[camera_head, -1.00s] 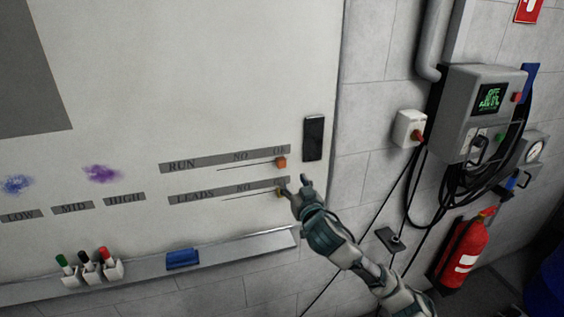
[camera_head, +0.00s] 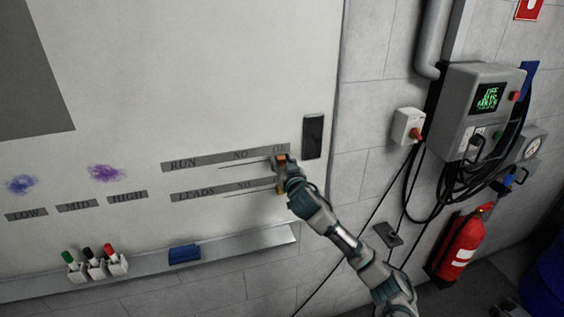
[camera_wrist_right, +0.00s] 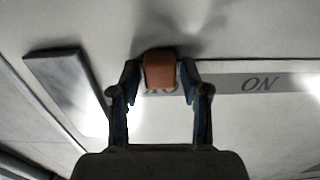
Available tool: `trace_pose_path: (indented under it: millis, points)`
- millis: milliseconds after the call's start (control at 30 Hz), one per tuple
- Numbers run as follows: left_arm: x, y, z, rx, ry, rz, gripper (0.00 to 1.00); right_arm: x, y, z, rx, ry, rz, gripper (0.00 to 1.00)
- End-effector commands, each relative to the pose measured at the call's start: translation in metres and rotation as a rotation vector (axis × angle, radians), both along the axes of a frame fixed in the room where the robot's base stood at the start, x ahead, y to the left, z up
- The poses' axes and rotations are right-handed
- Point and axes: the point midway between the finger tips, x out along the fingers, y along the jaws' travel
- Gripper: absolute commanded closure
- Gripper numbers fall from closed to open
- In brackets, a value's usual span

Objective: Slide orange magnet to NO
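The orange magnet (camera_head: 280,159) sits on the whiteboard's upper RUN slider line, at its right end under the OK label. The NO label (camera_head: 241,155) is to its left. My right gripper (camera_head: 281,163) is at the magnet and partly covers it. In the right wrist view the magnet (camera_wrist_right: 160,71) lies between the two fingertips of my right gripper (camera_wrist_right: 160,78), with a thin gap seeming to show at each side. The NO label (camera_wrist_right: 261,83) appears upside down to the right there. My left gripper is not in view.
A yellowish magnet (camera_head: 280,189) sits on the LEADS line just below, close to my right gripper. A dark phone-like block (camera_head: 313,137) is on the board to the right. The pen ledge (camera_head: 235,243) runs below. The board left of the magnet is clear.

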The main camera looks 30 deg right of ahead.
Motion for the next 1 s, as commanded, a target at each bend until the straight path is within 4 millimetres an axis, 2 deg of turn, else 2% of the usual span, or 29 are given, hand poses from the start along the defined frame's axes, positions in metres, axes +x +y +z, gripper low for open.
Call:
trace_pose_path:
  millis: [33,133,333,400,467,700,800,900,1000]
  points:
    - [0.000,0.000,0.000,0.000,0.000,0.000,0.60,0.000,0.000,0.000,0.000,0.000,0.000,0.74]
    - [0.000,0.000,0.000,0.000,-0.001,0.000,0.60,0.000,-0.001,0.000,0.000,0.001,-0.001,0.99]
    - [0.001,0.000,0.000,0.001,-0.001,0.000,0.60,0.000,0.000,0.000,0.000,0.001,-0.001,1.00]
    - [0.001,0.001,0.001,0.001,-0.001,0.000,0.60,0.002,0.005,-0.001,0.002,0.001,0.002,1.00]
    - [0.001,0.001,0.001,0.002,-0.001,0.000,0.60,0.004,0.015,-0.001,0.003,0.000,0.004,1.00]
    - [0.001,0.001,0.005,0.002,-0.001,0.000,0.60,0.021,0.083,-0.001,0.006,0.002,0.007,1.00]
    - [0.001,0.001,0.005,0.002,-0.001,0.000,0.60,0.026,0.106,-0.001,0.005,0.002,0.005,1.00]
    - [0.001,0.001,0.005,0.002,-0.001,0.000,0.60,0.029,0.120,-0.001,0.002,0.001,0.003,1.00]
    - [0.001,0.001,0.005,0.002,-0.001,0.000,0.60,0.030,0.126,-0.001,0.001,0.002,0.001,1.00]
